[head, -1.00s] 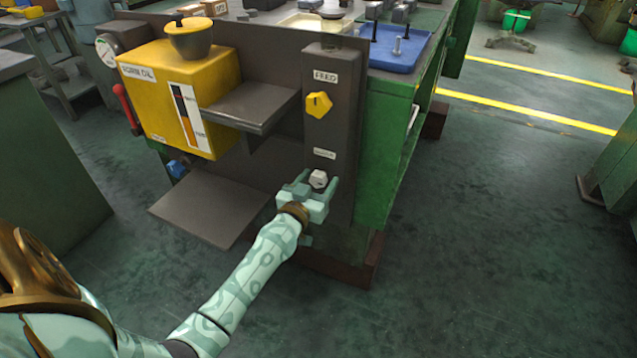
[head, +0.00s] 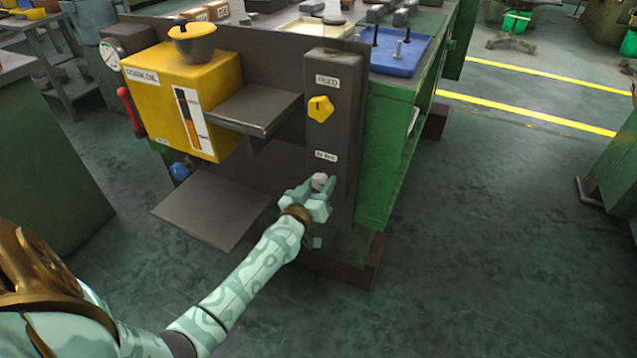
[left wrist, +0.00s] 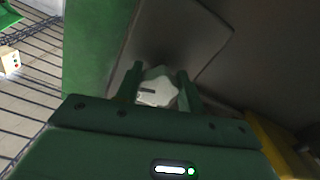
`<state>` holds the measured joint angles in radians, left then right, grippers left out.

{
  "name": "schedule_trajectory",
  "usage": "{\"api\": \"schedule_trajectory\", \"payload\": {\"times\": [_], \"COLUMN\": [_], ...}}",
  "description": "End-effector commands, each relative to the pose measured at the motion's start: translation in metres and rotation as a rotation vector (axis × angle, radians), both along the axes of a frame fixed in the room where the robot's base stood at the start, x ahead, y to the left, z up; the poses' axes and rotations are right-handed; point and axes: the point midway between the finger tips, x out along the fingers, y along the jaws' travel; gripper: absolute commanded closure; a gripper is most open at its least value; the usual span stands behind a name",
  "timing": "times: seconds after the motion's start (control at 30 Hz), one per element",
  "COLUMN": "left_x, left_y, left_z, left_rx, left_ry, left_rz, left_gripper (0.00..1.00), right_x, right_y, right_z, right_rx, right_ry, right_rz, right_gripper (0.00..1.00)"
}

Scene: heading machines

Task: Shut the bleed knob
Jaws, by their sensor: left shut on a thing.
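The bleed knob is a small pale, lobed knob (head: 319,181) low on the dark upright panel (head: 331,130), under a small white label. In the left wrist view the knob (left wrist: 157,88) sits between two fingers and shows a dark line on its face. My left gripper (head: 314,188) is shut on the knob, one finger on each side; it also shows in the left wrist view (left wrist: 158,90). My right gripper is in neither view.
A yellow knob (head: 320,108) marked FEED sits higher on the panel. A yellow oil box (head: 170,100) and a grey shelf (head: 250,108) are to the left, with a lower grey plate (head: 210,208) below.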

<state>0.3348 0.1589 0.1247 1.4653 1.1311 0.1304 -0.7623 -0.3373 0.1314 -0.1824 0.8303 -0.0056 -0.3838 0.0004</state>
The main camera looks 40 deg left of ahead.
Motion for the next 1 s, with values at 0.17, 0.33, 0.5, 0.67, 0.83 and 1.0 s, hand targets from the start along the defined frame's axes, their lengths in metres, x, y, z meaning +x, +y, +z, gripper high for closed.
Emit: {"api": "schedule_trajectory", "payload": {"times": [0.17,0.33,0.5,0.67,0.83,1.0], "left_x": [0.000,0.000,0.001,0.001,0.001,0.001], "left_y": [0.000,-0.001,-0.002,-0.002,-0.002,-0.003], "left_z": [0.003,0.003,0.003,0.004,0.004,0.004], "left_rx": [-0.156,-0.314,-0.471,-0.620,-0.777,-0.932], "left_ry": [-0.038,-0.075,-0.114,-0.150,-0.187,-0.224], "left_rz": [0.000,0.000,0.000,0.000,0.001,0.001], "left_gripper": [0.84,0.84,0.84,0.84,0.84,0.84], "right_x": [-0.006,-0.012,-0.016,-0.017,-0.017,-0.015], "right_y": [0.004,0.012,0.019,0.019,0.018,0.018], "right_z": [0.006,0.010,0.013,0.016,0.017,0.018], "right_rx": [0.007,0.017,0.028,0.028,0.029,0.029], "right_ry": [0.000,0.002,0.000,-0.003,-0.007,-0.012], "right_rz": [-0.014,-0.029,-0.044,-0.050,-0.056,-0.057], "right_gripper": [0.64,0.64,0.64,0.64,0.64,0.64]}}
